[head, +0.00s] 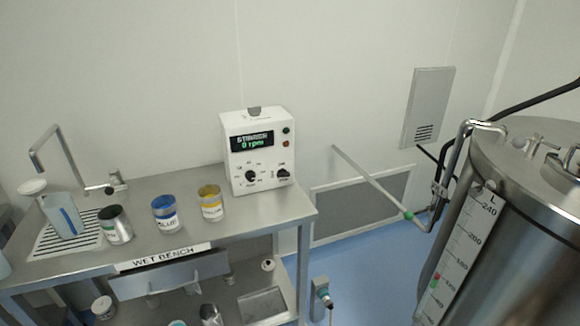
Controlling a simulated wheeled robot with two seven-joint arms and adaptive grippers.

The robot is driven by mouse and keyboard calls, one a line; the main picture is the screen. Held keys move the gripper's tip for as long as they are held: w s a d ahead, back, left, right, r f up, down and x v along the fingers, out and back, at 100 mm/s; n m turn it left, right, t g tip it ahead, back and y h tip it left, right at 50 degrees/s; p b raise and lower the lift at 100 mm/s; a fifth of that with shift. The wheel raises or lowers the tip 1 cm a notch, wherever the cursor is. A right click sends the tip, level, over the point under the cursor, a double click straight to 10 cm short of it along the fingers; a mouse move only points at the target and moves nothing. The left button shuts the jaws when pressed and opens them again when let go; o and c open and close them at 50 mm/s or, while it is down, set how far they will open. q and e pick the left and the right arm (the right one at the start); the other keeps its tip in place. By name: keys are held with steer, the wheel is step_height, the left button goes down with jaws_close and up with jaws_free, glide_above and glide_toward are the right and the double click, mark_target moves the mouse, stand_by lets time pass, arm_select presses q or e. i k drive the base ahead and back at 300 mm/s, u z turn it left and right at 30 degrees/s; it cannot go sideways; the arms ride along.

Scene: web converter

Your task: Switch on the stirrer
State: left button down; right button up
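The stirrer control box (256,150) is white and stands upright at the right end of the wet bench in the head view. Its dark display (252,141) reads "STIRRER" and "0 rpm" in green. Below the display are a round black knob (250,176) on the left and a smaller dark switch (283,174) on the right. A green button or lamp (286,130) and a red one (285,143) sit at the upper right of the panel. Neither of my grippers is in view.
A large steel tank (510,230) stands at the right. Blue floor (370,270) lies between.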

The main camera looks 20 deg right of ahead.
mark_target(282, 173)
steer(key=z, duration=0.65)
steer(key=i, duration=0.9)
steer(key=z, duration=0.9)
